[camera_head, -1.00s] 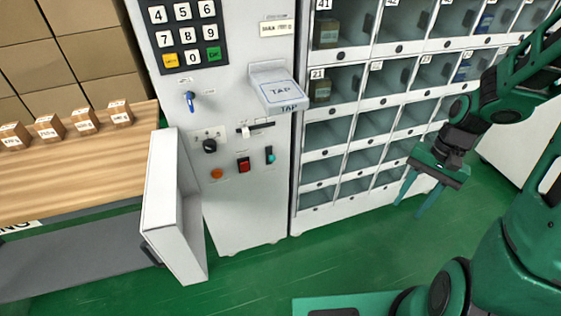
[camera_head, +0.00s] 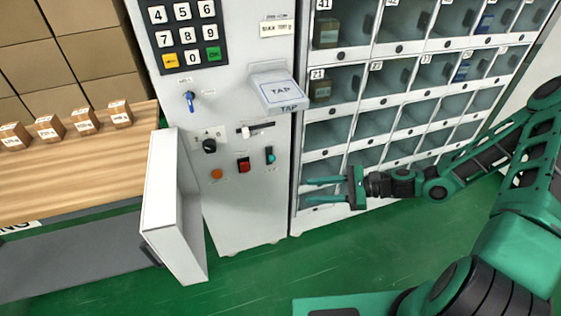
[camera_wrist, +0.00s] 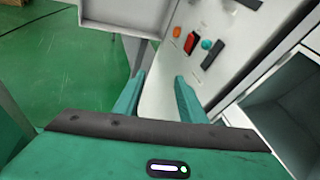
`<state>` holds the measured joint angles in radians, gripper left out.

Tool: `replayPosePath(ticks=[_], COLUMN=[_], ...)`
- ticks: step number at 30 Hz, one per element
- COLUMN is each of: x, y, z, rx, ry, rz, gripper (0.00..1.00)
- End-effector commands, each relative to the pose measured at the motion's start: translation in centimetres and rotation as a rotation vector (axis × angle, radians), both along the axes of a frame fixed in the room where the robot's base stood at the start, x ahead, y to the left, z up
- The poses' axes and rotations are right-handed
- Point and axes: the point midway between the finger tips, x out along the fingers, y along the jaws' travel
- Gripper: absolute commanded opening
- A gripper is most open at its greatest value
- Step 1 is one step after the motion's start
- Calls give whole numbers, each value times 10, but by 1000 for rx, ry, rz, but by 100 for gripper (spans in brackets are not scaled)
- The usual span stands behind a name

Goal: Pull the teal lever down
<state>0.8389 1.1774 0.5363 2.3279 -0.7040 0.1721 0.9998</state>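The teal lever (camera_head: 270,155) is a small teal knob on a dark vertical slot, at the lower right of the grey control panel. It also shows in the wrist view (camera_wrist: 206,44), right of a red rocker switch (camera_wrist: 191,42). My gripper (camera_head: 308,190) is in front of the lower compartments, to the right of and below the lever. Its fingers point left and are apart, with nothing between them; the wrist view shows the open fingers (camera_wrist: 160,98) too. It touches nothing that I can see.
On the panel are an orange button (camera_head: 216,174), a dark rotary knob (camera_head: 209,146), a white slider (camera_head: 246,132) and a blue key-like handle (camera_head: 190,101). An open white door (camera_head: 165,210) juts out at left. The compartment rack (camera_head: 294,200) stands right. Green floor in front is clear.

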Motion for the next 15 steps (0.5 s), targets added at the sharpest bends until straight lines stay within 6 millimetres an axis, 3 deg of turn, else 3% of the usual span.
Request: replayPosePath(ticks=[6,15], x=[37,58], y=[12,15], z=[19,31], rx=[238,352], ry=[92,137], rz=[-186,-271], gripper=[37,37])
